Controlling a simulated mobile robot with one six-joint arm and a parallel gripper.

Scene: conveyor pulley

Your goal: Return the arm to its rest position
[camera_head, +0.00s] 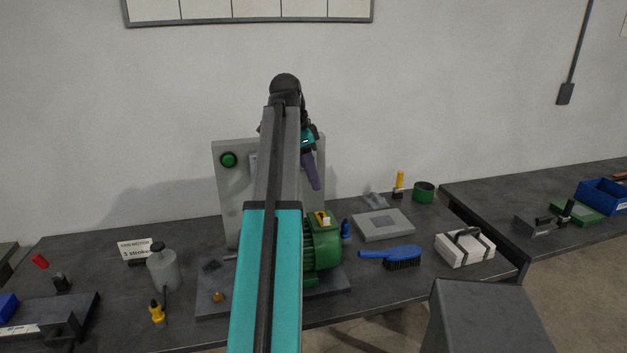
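My arm (267,230), teal and grey, rises from the bottom edge through the middle of the view to a dark joint (285,87) at the top. From there the wrist (307,137) hangs down on the far side, to the right of the upper arm link. My gripper (313,172) appears as a purple part below the wrist, in front of the upright grey panel. Its fingers are partly hidden and small, so I cannot tell whether it is open or shut. Nothing clearly separate shows in it.
The grey panel (230,185) with a green button stands behind a green motor (323,245) on a dark bench. An oil can (163,269), a blue brush (393,254), a grey plate (382,224) and a white toolbox (464,247) surround it. Another bench (490,205) stands right.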

